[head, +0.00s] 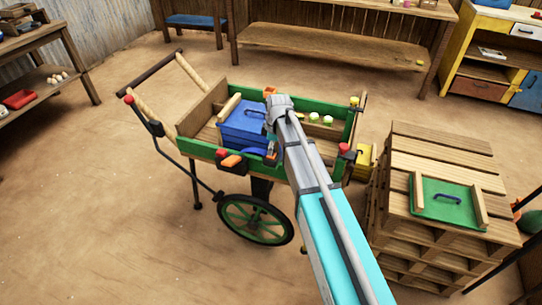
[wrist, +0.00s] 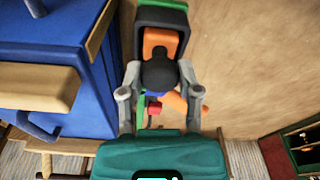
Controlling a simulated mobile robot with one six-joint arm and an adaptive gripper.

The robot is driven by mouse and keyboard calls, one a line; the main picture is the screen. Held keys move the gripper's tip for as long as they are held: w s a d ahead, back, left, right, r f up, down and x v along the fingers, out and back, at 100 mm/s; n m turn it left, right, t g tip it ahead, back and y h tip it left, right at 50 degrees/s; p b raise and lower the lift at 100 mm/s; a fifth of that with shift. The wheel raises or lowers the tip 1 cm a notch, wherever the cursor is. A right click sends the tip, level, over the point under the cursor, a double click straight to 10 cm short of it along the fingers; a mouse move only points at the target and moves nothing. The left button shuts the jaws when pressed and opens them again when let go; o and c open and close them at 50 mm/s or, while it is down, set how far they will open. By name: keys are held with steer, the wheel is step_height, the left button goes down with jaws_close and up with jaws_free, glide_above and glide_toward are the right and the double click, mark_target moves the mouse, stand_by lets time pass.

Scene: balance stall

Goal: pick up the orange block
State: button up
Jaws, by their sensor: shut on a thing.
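The orange block (wrist: 160,40) shows in the wrist view at the top centre, framed by dark material. A round black part (wrist: 158,72) lies in front of its lower end. My gripper (wrist: 160,78) has its two grey fingers on either side of this dark and orange piece and is shut on it. In the head view my arm reaches over the cart, and my fingertips are hard to make out beside the blue box. Whether the block is lifted clear of the cart cannot be told.
The blue box (head: 243,122) stands in the green-edged cart (head: 325,132), close to the gripper; it fills the left of the wrist view (wrist: 50,50). More orange pieces (head: 232,161) sit at the cart's front edge. Stacked wooden crates (head: 440,150) stand right. Floor at left is clear.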

jaws_close()
steer(key=shift+r, duration=0.2)
step_height(320, 180, up, 2)
steer(key=p, duration=0.2)
steer(key=shift+r+p, duration=0.1)
steer(key=shift+p, duration=0.2)
steer(key=s+d+r+p, duration=0.3)
steer(key=s+r+p, duration=0.7)
steer(key=s, duration=0.3)
steer(key=shift+s+r, duration=0.2)
steer(key=shift+s, duration=0.15)
steer(key=shift+s, duration=0.1)
